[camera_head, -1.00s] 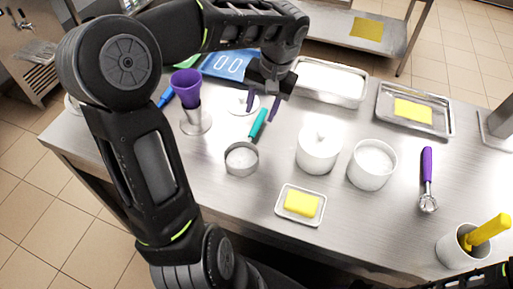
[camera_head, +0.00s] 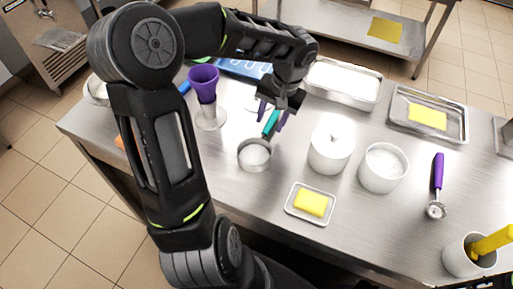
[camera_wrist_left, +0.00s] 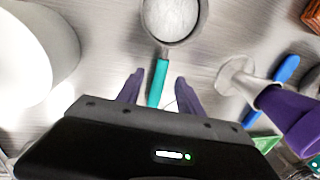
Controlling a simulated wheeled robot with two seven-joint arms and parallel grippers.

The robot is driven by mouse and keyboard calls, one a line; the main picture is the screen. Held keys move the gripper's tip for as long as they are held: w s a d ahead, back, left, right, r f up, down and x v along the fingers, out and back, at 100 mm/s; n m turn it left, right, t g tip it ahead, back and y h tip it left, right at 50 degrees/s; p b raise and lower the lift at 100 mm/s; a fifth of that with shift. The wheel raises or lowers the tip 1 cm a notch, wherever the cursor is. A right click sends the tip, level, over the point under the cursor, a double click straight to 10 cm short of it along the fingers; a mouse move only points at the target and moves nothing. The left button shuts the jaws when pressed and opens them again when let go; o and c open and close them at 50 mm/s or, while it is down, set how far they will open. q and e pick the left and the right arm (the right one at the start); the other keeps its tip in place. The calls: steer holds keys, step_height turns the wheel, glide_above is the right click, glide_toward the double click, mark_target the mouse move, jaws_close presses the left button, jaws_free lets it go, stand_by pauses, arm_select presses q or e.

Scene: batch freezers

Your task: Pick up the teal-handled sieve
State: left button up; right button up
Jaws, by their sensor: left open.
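The sieve (camera_head: 254,154) has a round metal bowl and a teal handle (camera_head: 271,122), and it lies on the steel table. In the left wrist view the sieve bowl (camera_wrist_left: 170,17) is at the top, and the teal handle (camera_wrist_left: 157,84) runs down from it between my fingers. My left gripper (camera_head: 272,118) is open above the handle, with one purple finger on each side of it. In the left wrist view the left gripper (camera_wrist_left: 157,88) straddles the handle; I cannot tell if it touches. The handle's far end is hidden by the gripper body. My right gripper does not show.
A small tray (camera_head: 293,206) with a yellow block is in front.

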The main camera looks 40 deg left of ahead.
arm_select(q)
steer(key=shift+a+f, duration=0.25)
steer(key=shift+f, duration=1.05)
steer(key=shift+s, duration=0.1)
steer(key=shift+c, duration=0.2)
jaws_close()
